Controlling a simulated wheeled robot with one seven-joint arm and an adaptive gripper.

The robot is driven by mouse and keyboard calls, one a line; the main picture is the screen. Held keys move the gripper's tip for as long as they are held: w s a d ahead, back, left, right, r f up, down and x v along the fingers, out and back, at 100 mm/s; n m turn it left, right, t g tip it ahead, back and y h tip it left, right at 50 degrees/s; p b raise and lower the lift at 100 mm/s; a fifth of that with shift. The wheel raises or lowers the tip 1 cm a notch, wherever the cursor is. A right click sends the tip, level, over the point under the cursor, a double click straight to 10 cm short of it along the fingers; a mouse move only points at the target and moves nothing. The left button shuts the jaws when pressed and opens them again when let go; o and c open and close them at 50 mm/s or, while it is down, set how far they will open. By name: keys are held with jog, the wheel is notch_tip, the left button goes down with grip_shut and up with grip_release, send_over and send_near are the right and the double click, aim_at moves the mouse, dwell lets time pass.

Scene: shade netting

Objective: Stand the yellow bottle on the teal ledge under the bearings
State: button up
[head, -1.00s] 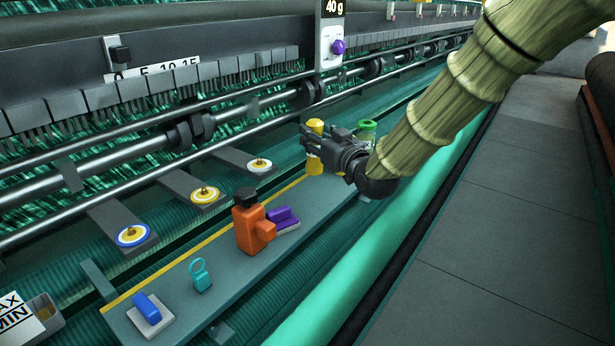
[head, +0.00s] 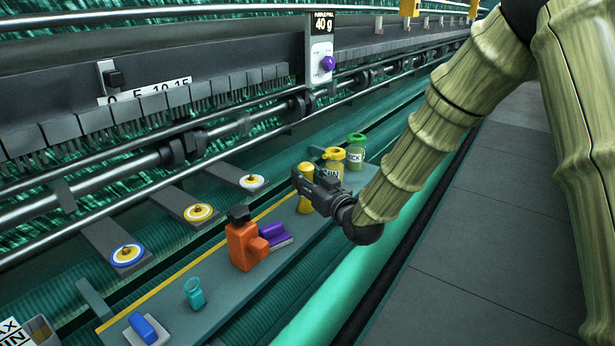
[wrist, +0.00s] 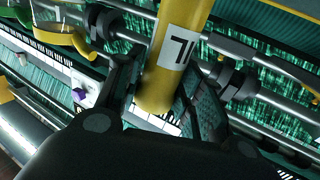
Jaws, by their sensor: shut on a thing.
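My gripper (head: 310,190) is shut on the yellow bottle (head: 306,195). In the head view the bottle looks close to upright, and I cannot tell whether its base touches the surface below. In the wrist view the bottle (wrist: 176,55) lies between the fingers, with a black-on-white label. The teal-grey ledge (head: 215,292) has a yellow line along its far edge and runs under the shaft with its dark bearings (head: 183,146). The bottle's base shows over this ledge, just on the near side of the line.
A yellow-lidded jar (head: 333,163) and a green-lidded jar (head: 356,150) stand behind my gripper. An orange bottle (head: 243,246), purple block (head: 273,232), teal ringed piece (head: 195,295) and blue block (head: 143,328) are on the ledge. Round discs sit on grey arms (head: 127,255) to the left.

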jog(key=shift+f, duration=0.15)
jog(key=o, duration=1.2)
jog(key=shift+r, duration=0.25)
jog(key=b+v, duration=0.5)
jog(key=v, duration=0.7)
jog(key=shift+f, duration=0.2)
